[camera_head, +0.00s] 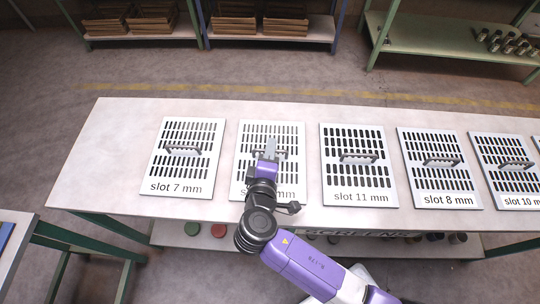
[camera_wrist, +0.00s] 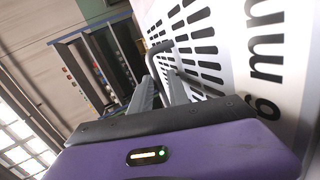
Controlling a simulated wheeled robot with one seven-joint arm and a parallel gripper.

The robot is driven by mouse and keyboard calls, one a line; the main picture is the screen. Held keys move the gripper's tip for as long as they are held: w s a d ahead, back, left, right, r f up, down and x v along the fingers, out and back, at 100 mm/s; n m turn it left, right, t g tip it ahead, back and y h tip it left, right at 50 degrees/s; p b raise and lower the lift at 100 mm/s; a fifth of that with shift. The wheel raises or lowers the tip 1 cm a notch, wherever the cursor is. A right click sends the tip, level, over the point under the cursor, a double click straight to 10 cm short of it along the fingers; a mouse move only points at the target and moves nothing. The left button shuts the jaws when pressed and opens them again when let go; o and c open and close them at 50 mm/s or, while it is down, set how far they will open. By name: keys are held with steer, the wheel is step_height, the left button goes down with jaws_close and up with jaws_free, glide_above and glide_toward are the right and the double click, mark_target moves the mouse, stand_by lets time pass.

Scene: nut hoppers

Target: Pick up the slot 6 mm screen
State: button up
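The slot 6 mm screen (camera_head: 292,135) is a white plate with rows of dark slots and a raised dark handle, lying on the table second from the left. My arm hides part of its label in the head view, but "6 mm" reads clearly on the screen (camera_wrist: 262,65) in the wrist view. My gripper (camera_head: 270,147) is over the screen's middle, at its handle (camera_head: 285,154). In the wrist view the fingers of my gripper (camera_wrist: 158,82) stand apart, close to the grey handle (camera_wrist: 160,47). Whether they touch it is unclear.
On the same table (camera_head: 105,150), the slot 7 mm screen (camera_head: 182,180) lies to the left. The slot 11 mm (camera_head: 360,180), slot 8 mm (camera_head: 440,180) and slot 10 mm (camera_head: 505,175) screens lie to the right. Shelves with crates (camera_head: 235,18) stand behind, across clear floor.

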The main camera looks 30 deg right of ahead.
steer(key=shift+w, duration=0.1)
steer(key=shift+c, duration=0.2)
jaws_close()
stand_by(1.2)
